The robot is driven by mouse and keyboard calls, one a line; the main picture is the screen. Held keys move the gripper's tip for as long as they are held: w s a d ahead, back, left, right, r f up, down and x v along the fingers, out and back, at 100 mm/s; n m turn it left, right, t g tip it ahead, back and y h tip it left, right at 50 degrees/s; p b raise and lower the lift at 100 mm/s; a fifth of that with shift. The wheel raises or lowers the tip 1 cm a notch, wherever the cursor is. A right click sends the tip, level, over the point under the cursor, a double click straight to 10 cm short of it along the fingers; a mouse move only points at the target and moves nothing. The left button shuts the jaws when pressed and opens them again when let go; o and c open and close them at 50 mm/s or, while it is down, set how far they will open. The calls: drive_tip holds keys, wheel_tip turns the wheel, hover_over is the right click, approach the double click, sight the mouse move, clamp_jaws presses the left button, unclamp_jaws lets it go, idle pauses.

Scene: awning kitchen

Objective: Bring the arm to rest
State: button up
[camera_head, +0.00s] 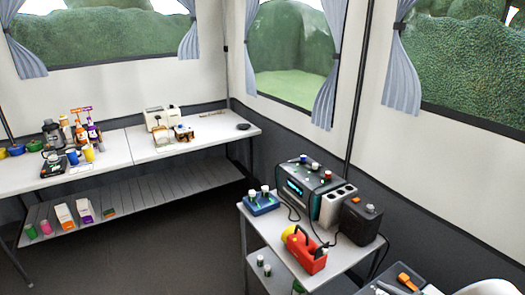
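My gripper does not show in the head view. A smooth white rounded shape is cut off by the bottom right corner; I cannot tell whether it is part of my arm. Whether the gripper is open or holds anything is hidden from this view.
A long white table (115,158) with appliances stands along the back left. The dark floor (190,250) between them is clear.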

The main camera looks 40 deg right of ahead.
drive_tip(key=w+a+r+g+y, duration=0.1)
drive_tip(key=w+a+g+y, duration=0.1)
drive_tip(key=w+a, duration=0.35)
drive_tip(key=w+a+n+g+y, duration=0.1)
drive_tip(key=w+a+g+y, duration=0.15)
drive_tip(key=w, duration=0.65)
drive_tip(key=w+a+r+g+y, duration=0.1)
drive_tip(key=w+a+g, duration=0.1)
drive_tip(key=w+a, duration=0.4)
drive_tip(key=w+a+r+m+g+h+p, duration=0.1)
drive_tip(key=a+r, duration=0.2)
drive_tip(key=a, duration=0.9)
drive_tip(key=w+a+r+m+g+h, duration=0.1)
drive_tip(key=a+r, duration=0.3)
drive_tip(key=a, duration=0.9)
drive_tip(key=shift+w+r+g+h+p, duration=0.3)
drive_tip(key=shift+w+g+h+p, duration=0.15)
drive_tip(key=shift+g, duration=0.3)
